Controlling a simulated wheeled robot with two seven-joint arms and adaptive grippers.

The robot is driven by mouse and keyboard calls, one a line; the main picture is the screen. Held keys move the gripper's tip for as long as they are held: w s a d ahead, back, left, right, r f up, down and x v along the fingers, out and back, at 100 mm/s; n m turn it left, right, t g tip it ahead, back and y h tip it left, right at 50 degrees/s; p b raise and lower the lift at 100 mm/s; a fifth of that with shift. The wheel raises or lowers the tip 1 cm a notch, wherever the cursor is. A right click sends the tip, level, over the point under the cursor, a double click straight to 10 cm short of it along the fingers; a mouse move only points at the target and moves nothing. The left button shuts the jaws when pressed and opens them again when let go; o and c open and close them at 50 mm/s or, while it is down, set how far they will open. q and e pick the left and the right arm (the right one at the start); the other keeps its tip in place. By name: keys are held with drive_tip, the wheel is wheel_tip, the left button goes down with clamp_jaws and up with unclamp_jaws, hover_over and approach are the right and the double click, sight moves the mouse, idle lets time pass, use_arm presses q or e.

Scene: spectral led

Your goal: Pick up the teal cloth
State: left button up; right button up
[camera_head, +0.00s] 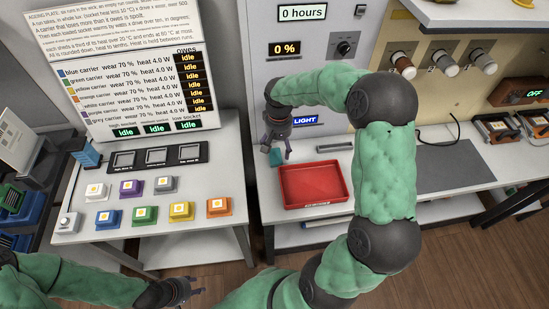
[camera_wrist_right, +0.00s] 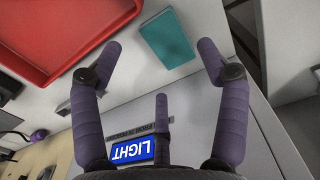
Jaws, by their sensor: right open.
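The teal cloth (camera_head: 276,157) lies flat on the white table top, just left of the red tray. In the right wrist view the teal cloth (camera_wrist_right: 166,38) is a folded rectangle beyond and between the fingertips. My right gripper (camera_head: 275,146) is open above the cloth, with its fingers pointing down. In the right wrist view its fingers (camera_wrist_right: 161,47) are spread apart with nothing between them, and I see no contact with the cloth. My left gripper (camera_head: 188,292) is low in the head view, away from the cloth; its jaw state is unclear.
The red tray (camera_head: 314,186) sits close beside the cloth. A tall grey cabinet (camera_head: 245,83) with a LIGHT sign stands behind. On the left table (camera_head: 160,217) are several coloured carriers and a row of sockets (camera_head: 157,156). A dark mat (camera_head: 455,165) lies to the right.

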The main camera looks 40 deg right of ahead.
sight(278, 155)
drive_tip(key=f, duration=0.2)
drive_tip(key=f+b, duration=0.2)
drive_tip(key=f, duration=0.1)
drive_tip(key=shift+w+d+f, duration=0.2)
drive_tip(key=shift+w+f, duration=0.15)
drive_tip(key=c, duration=0.6)
